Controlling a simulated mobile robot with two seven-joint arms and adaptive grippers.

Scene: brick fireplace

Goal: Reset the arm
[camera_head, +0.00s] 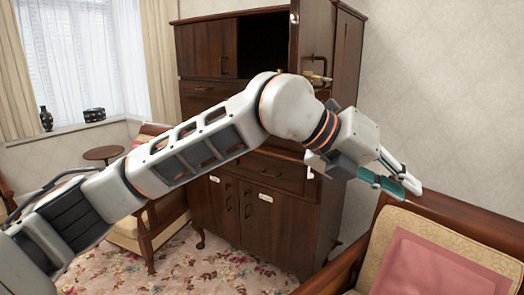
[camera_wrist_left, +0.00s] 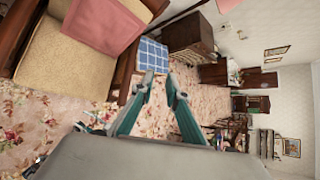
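My left arm reaches across the head view from lower left to right. My left gripper (camera_head: 405,179) is in front of the cabinet's right side and above the armchair at lower right. In the left wrist view its two teal fingers (camera_wrist_left: 160,80) stand apart, with an empty gap and floor behind them. It holds nothing. My right gripper cannot be made out in the head view. Small teal and dark parts at the lower left of the wrist view are too unclear to name.
A dark wooden cabinet (camera_head: 236,215) stands behind the arm, its upper door open. An armchair with a pink cushion (camera_head: 428,264) is close below the gripper. Another armchair (camera_head: 128,228) and a small round table (camera_head: 103,153) stand left. Flowered carpet (camera_head: 215,270) lies between.

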